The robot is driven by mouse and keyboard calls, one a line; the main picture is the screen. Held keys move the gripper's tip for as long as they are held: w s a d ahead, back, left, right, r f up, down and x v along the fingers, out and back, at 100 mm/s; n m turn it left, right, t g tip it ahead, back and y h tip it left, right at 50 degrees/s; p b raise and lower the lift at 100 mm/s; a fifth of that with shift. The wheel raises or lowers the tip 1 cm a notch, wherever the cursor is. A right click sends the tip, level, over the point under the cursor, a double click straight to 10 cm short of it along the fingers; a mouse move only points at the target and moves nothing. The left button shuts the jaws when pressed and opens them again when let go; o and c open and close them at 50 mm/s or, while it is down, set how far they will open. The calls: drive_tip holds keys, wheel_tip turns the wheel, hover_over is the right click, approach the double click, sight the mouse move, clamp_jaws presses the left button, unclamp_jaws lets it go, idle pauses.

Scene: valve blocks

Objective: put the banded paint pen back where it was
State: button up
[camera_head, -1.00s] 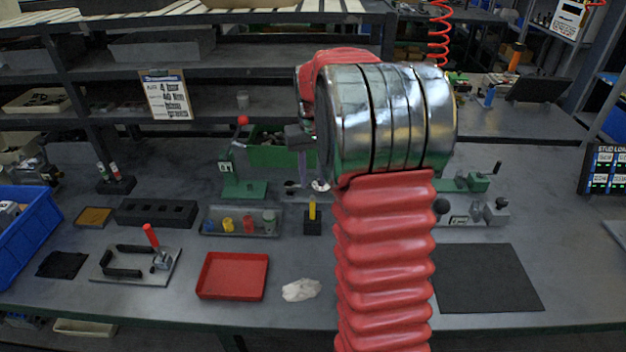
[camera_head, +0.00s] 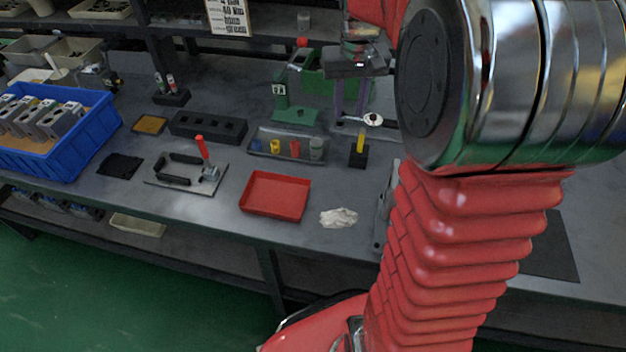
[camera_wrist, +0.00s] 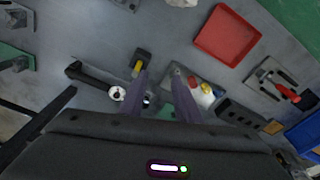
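Two pens (camera_head: 170,82) with white bodies and red and green bands stand upright in a small dark holder (camera_head: 171,98) at the back left in the head view. Which one is the banded paint pen I cannot tell. A yellow pen-like thing (camera_head: 361,140) stands upright in a black block (camera_head: 358,157); it also shows in the wrist view (camera_wrist: 137,68), close to my left fingertip. My gripper (camera_head: 350,118) points down above the bench, in front of the green bin. Its purple fingers (camera_wrist: 159,71) are apart, with no object seen between them.
A tray of small coloured pots (camera_head: 262,157), a red tray (camera_head: 275,195), a black socket block (camera_head: 208,127), a toggle clamp plate (camera_head: 190,188), a white rag (camera_head: 338,217) and a blue crate (camera_head: 75,155) are on the bench.

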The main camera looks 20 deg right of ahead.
drive_tip(key=s+a+r+n+t, duration=0.2)
drive_tip(key=s+a+n+t, duration=0.1)
drive_tip(key=s+a, duration=1.5)
drive_tip(key=shift+s+t, duration=0.5)
drive_tip(key=shift+t, duration=0.2)
drive_tip(key=shift+r, duration=0.1)
drive_tip(key=shift+s, duration=0.1)
